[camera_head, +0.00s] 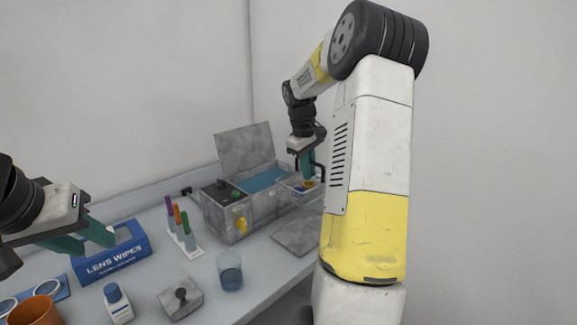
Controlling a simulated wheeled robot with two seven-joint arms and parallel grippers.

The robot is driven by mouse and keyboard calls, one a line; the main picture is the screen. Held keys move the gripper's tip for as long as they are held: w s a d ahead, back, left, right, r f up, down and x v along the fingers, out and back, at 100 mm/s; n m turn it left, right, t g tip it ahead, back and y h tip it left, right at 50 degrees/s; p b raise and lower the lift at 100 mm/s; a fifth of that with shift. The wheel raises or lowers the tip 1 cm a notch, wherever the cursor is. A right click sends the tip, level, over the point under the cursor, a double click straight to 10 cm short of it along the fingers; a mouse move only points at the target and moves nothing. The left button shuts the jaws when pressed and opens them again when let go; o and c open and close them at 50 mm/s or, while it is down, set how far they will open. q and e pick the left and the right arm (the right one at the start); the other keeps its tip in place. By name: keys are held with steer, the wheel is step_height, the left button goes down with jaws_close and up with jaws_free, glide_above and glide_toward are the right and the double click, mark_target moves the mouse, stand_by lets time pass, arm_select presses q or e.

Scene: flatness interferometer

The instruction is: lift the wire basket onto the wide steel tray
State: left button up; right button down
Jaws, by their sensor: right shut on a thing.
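The wire basket (297,186) is at the right end of a grey bath unit (240,217), partly hidden by my gripper and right arm. My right gripper (308,181) points down and is shut on the basket. Whether the basket touches the bath rim is hard to tell. The wide steel tray (296,236) lies flat on the bench in front of the bath; its right side is close to my arm. My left gripper (98,243) is open and empty at the left, in front of the lens wipes box.
The bath's lid (245,148) stands open behind blue liquid (265,180). A lens wipes box (112,254), a rack of coloured tubes (184,240), a glass beaker (230,272), a small bottle (118,303), a knobbed metal block (180,298) and an orange cup (36,311) occupy the bench.

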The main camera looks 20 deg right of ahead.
mark_target(308, 182)
steer(key=shift+f, duration=7.6)
steer(key=shift+f, duration=0.6)
steer(key=c, duration=1.4)
jaws_free()
steer(key=shift+r, duration=6)
steer(key=shift+a, duration=0.1)
steer(key=shift+m+t, duration=0.4)
steer(key=shift+t, duration=0.4)
steer(key=s+a+r, duration=0.1)
steer(key=a+r, duration=0.1)
steer(key=s+a+r, duration=0.2)
steer(key=r, duration=0.1)
steer(key=s+a+r, duration=0.2)
steer(key=a+r, duration=0.1)
steer(key=shift+s, duration=0.2)
steer(key=s+a+r+m+t+y, duration=0.1)
steer(key=s+a+r+t+y, duration=0.1)
steer(key=s+a, duration=0.5)
steer(key=s+a+r+m+t+y, duration=0.1)
steer(key=s+a, duration=0.6)
steer(key=s, duration=0.7)
step_height(308, 182, up, 2)
steer(key=shift+s+a+r+m+t+y, duration=0.15)
steer(key=shift+a+r+m+t+y, duration=0.1)
steer(key=shift+a+m+t+y, duration=0.25)
